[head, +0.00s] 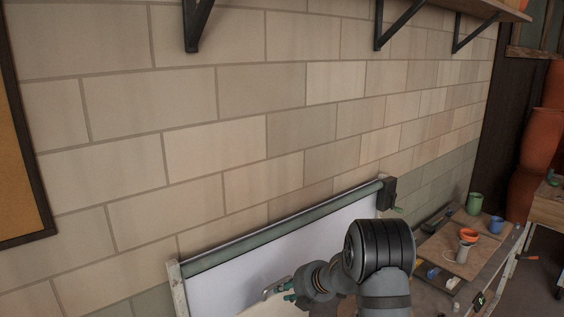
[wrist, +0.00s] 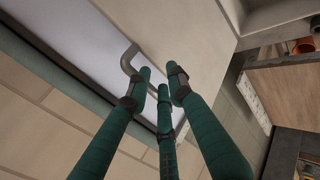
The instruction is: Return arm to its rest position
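My arm reaches in from the lower right of the head view. My gripper (head: 285,290) is at its far end, low in the picture and partly hidden by the arm. In the wrist view, my gripper (wrist: 161,76) shows green fingers with dark joints. Their tips are apart and nothing is held between them. A grey bar handle (wrist: 129,61) on a cream panel (wrist: 195,32) lies behind the fingers and is partly covered by them. I cannot tell whether a finger touches it. The handle also shows beside the gripper in the head view (head: 272,289).
A white board with a green roller (head: 290,229) stands along the tiled wall behind the arm. At right, a workbench (head: 440,254) holds a green cup (head: 474,203), a blue cup (head: 496,225) and an orange bowl (head: 468,235). Shelf brackets (head: 197,25) hang above.

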